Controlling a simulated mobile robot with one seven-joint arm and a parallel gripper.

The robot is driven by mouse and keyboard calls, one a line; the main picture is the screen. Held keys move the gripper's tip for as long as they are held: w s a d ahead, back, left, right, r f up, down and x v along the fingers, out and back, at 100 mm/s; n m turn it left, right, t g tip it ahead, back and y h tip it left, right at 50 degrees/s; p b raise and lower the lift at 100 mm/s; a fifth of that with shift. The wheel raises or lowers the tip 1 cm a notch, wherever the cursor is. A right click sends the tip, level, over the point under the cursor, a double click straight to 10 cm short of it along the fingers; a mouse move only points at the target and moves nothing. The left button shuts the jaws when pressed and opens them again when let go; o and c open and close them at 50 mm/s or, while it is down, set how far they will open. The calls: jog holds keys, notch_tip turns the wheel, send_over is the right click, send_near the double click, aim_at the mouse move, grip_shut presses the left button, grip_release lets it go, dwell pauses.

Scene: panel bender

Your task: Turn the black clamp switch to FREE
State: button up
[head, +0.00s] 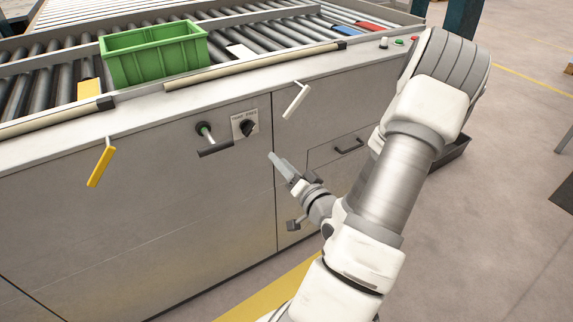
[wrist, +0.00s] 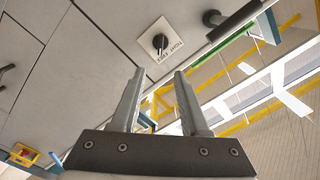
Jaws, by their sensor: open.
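The black clamp switch (head: 248,128) is a small knob on a white label plate (head: 238,118) on the grey front panel. In the wrist view the switch (wrist: 160,42) shows near the top middle, with the lettering upside down on its plate (wrist: 170,30). The lettering is too small to read surely, and I cannot tell which mark the knob points to. My gripper (head: 278,166) is open and empty, in front of the panel, below and to the right of the switch. In the wrist view its fingers (wrist: 158,74) are apart, with the switch beyond their tips, not touched.
A black-handled lever (head: 215,149) sits left of the switch. A white lever (head: 296,100) hangs to the upper right, a yellow lever (head: 101,166) far left. A drawer handle (head: 350,147) is at right. A green crate (head: 155,54) stands on the rollers above.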

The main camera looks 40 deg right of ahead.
jog(key=shift+p+v, duration=0.8)
jog(key=shift+v, duration=0.3)
jog(key=shift+w, duration=0.1)
